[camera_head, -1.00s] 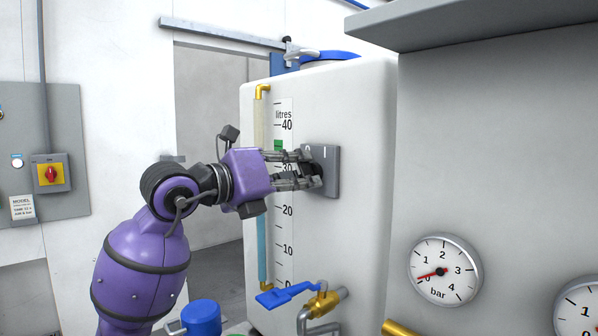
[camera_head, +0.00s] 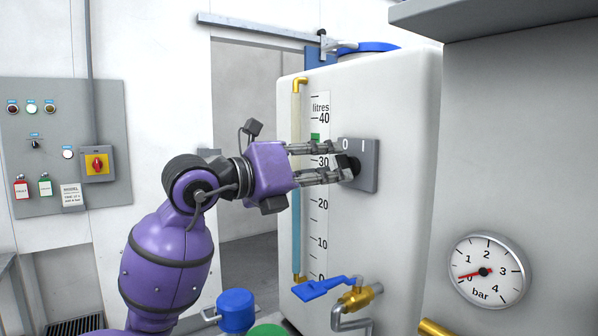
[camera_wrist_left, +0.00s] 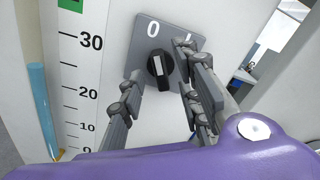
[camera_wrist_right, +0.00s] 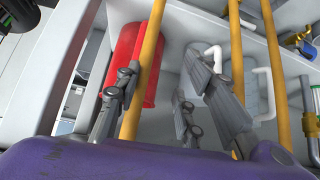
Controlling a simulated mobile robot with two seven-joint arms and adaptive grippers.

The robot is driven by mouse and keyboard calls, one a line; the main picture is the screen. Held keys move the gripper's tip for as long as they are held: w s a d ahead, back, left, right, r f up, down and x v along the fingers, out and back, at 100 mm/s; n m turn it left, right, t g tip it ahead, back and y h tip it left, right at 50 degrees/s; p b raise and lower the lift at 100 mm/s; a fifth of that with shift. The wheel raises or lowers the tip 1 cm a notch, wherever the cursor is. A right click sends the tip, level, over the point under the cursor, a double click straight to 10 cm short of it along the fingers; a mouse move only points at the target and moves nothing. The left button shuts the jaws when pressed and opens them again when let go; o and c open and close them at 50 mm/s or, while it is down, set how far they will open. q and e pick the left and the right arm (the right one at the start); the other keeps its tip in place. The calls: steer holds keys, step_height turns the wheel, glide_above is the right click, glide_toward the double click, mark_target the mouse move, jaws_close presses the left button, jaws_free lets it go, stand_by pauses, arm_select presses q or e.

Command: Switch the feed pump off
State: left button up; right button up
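The pump switch is a grey plate (camera_head: 368,178) marked 0 and I on the white tank, with a black rotary knob (camera_wrist_left: 160,67). In the left wrist view, the knob's white mark appears to point up towards the 0. My left gripper (camera_head: 342,160) is in front of the plate with its fingers apart. In the left wrist view the knob shows between the fingers, without visible contact; in the head view the fingers partly hide it. My right gripper (camera_wrist_right: 160,65) has its fingers apart and shows only in its wrist view, near yellow pipes (camera_wrist_right: 245,75).
The white tank (camera_head: 400,200) has a level tube and a litres scale. A blue-handled brass valve (camera_head: 355,297) sits below, and a pressure gauge (camera_head: 487,271) is at right. A control panel (camera_head: 65,130) with a red-yellow switch (camera_head: 97,163) is at left. A red cylinder (camera_wrist_right: 122,55) is near my right gripper.

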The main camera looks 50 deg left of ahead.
arm_select(q)
steer(key=s, duration=0.9)
steer(key=shift+a, duration=0.4)
steer(key=shift+f, duration=0.1)
